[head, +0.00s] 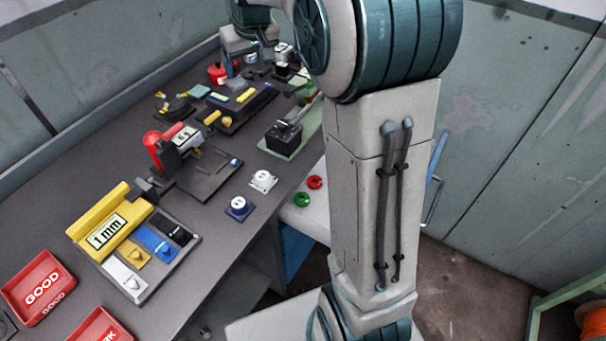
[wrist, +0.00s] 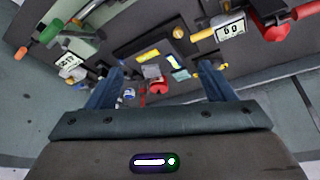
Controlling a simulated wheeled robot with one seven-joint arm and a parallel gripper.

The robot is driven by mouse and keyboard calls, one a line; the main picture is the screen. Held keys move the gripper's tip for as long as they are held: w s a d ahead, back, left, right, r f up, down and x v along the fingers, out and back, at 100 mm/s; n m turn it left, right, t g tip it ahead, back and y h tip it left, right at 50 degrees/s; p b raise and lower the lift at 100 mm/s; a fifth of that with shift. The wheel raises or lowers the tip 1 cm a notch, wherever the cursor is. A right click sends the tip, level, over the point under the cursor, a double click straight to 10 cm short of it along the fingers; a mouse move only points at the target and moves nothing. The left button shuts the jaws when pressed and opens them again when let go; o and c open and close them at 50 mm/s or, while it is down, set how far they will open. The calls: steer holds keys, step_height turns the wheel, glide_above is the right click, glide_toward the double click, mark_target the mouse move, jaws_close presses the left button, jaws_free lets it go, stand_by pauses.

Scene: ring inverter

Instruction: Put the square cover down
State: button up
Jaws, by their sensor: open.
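My gripper (wrist: 163,82) is open, with its two blue fingers wide apart and nothing held between them in the wrist view. In the head view, my gripper (head: 237,58) is over the far end of the bench, partly hidden by my arm. In the wrist view, a small teal piece (wrist: 180,75) shows between the fingers, beyond the tips.
A black tray with yellow parts (head: 238,108) and a red-handled device (head: 165,150) stand on the bench. A white knobbed square (head: 263,180) and a blue one (head: 239,208) sit near the edge. Red GOOD bin (head: 38,288) is at the lower left.

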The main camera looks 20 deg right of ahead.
steer(key=s+f+m, duration=0.1)
steer(key=s+f, duration=0.2)
steer(key=s, duration=1.2)
steer(key=s+f+g, duration=0.1)
steer(key=s+f, duration=0.1)
steer(key=s, duration=1.4)
steer(key=shift+d+f+m+h, duration=0.25)
steer(key=shift+f+m+h, duration=0.05)
steer(key=shift+f+m, duration=0.1)
steer(key=shift+c, duration=0.4)
